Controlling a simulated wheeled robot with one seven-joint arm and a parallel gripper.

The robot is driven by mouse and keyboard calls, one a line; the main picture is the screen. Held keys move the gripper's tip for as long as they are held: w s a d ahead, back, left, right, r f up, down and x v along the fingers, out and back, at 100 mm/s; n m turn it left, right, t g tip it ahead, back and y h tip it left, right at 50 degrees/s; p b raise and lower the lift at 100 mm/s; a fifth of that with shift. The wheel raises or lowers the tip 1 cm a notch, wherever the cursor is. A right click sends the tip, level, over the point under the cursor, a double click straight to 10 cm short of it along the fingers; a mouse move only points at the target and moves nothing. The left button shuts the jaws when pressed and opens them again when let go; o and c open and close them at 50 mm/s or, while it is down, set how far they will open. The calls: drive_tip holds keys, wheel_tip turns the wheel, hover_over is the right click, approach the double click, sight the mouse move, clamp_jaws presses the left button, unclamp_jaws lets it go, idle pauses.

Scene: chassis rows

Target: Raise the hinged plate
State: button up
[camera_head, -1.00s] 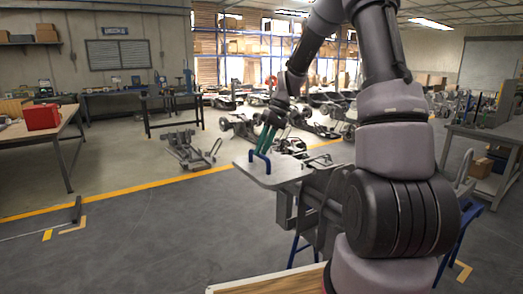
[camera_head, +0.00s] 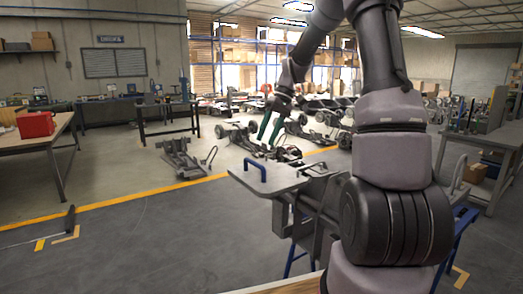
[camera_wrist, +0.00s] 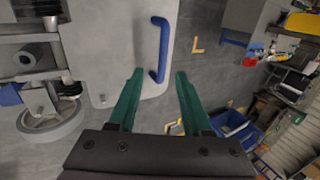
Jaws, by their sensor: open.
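The hinged plate (camera_head: 290,183) is a flat light-grey panel, lying about level on a dark grey frame in the head view. It fills the upper left middle of the wrist view (camera_wrist: 105,45). My gripper (camera_head: 268,138) has green fingers, spread apart and empty, above and slightly right of the handle in the head view. In the wrist view the fingertips (camera_wrist: 160,73) lie either side of the handle's lower end, apart from it. The hinge is not clear.
Blue legs (camera_head: 292,255) stand under the frame. A wooden-edged surface (camera_head: 285,284) lies at the bottom. A bench with a red box (camera_head: 36,124) is at left and a grey bench (camera_head: 485,137) at right. Floor left of the plate is largely clear; a chassis (camera_head: 182,158) stands behind.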

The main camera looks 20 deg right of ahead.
drive_tip(key=shift+v, duration=1.65)
